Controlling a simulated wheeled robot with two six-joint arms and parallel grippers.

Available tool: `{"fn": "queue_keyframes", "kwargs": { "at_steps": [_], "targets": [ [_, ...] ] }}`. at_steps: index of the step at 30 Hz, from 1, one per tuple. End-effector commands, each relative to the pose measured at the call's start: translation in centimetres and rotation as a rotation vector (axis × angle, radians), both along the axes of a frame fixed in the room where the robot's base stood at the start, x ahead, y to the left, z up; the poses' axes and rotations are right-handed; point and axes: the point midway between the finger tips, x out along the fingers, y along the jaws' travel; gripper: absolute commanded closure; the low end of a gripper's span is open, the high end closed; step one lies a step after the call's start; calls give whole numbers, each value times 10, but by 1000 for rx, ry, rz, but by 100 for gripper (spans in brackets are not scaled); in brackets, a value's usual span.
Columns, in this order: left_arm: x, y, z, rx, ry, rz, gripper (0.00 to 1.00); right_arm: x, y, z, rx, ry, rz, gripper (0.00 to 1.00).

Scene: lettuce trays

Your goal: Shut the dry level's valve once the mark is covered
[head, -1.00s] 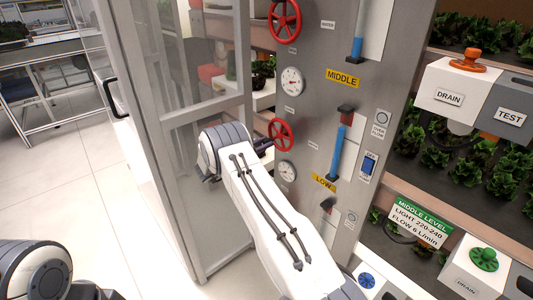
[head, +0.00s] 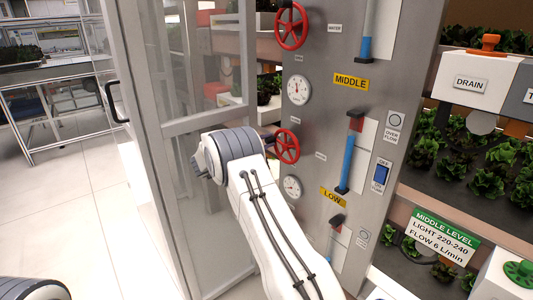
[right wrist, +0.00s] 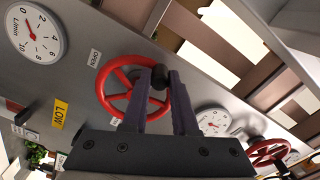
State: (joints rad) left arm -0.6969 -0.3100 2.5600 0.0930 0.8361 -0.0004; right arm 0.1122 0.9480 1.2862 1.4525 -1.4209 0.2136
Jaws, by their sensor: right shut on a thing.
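A grey valve panel (head: 310,130) carries red wheel valves and gauges. My right gripper (head: 270,140) is at the lower red wheel (head: 287,147), between the yellow MIDDLE (head: 351,82) and LOW (head: 333,198) labels. In the right wrist view its fingers (right wrist: 158,82) close on the wheel's dark knob (right wrist: 160,76), at the rim of the red wheel (right wrist: 118,92). Beside that wheel, a tube (head: 348,165) has a blue column reaching up near a red mark (head: 356,124). A lower tube (head: 331,243) shows little blue. My left gripper is out of view.
The upper red wheel (head: 291,26) and a gauge (head: 299,90) are above; another gauge (head: 292,187) is below. A glass door (head: 200,60) stands open at left. Lettuce trays with an orange DRAIN knob (head: 484,43) and green knob (head: 519,272) are at right. A blue switch (head: 381,173) is on the panel.

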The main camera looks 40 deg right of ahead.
Motion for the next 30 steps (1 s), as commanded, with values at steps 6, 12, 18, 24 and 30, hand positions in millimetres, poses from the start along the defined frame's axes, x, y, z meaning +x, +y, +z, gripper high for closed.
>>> {"fn": "queue_keyframes", "kwargs": {
  "at_steps": [6, 12, 18, 24, 30],
  "targets": [
    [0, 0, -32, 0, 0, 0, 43, -3, 2, 6, 16, -210, 3, 100],
    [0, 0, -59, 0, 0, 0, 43, -8, 1, 14, 32, -399, 3, 100],
    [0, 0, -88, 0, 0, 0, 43, -16, 1, 21, 47, -588, 3, 100],
    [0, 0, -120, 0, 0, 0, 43, -24, 0, 27, 62, -779, 0, 100],
    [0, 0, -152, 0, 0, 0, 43, -34, -1, 31, 76, -964, 0, 100]
  ]
}}
